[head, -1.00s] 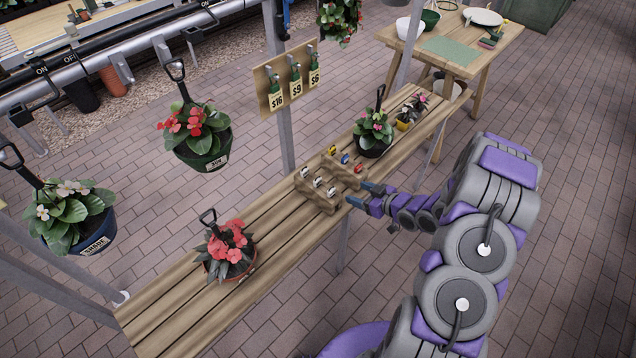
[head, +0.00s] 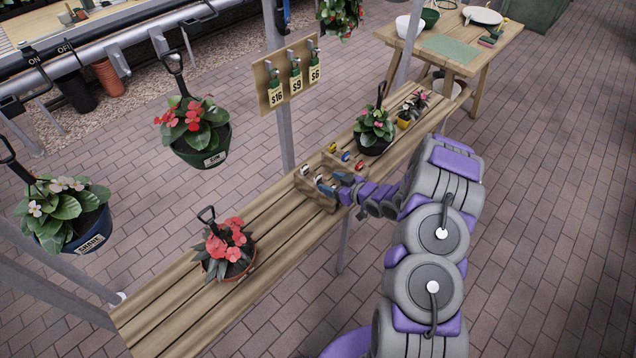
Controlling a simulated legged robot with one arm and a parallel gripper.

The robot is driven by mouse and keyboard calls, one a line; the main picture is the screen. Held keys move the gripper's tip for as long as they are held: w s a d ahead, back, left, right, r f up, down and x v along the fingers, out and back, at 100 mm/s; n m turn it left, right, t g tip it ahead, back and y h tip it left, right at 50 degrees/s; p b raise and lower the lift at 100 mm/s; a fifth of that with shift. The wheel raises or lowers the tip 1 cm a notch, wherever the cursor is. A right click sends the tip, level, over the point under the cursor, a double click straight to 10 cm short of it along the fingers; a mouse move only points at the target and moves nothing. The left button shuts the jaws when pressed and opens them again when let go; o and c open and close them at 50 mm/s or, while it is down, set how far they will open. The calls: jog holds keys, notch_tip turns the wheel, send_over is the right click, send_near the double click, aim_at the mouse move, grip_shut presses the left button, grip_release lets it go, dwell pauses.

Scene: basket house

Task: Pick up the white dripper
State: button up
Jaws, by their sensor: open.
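Small drippers stand in a wooden holder (head: 312,188) on the slatted bench. Whitish ones are in its near row; one white dripper (head: 305,169) shows at the row's left end, and another whitish one (head: 318,178) is by my fingertips. A yellow, a blue and a red dripper (head: 359,164) are in the far row. The fingers partly hide that row's right end. I cannot tell whether they touch a dripper.
The bench (head: 185,300) also holds a red-flowered pot (head: 228,268) to the left and a pink-flowered pot (head: 375,146) behind the holder. A price board (head: 287,75) hangs above. Hanging pots (head: 200,145) are at left. A table (head: 455,65) stands at back right.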

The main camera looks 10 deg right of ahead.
aim_at(319, 178)
jog(key=b+x, duration=0.1)
jog(key=x, duration=0.4)
jog(key=shift+b, duration=0.3)
jog(key=shift+w+a+f, duration=0.1)
jog(key=shift+w+a, duration=0.05)
jog(key=shift+w, duration=0.2)
jog(key=shift+c, duration=0.4)
jog(key=c, duration=0.8)
notch_tip(319, 178, up, 10)
jog(key=shift+r+p, duration=0.1)
jog(key=shift+p, duration=1.1)
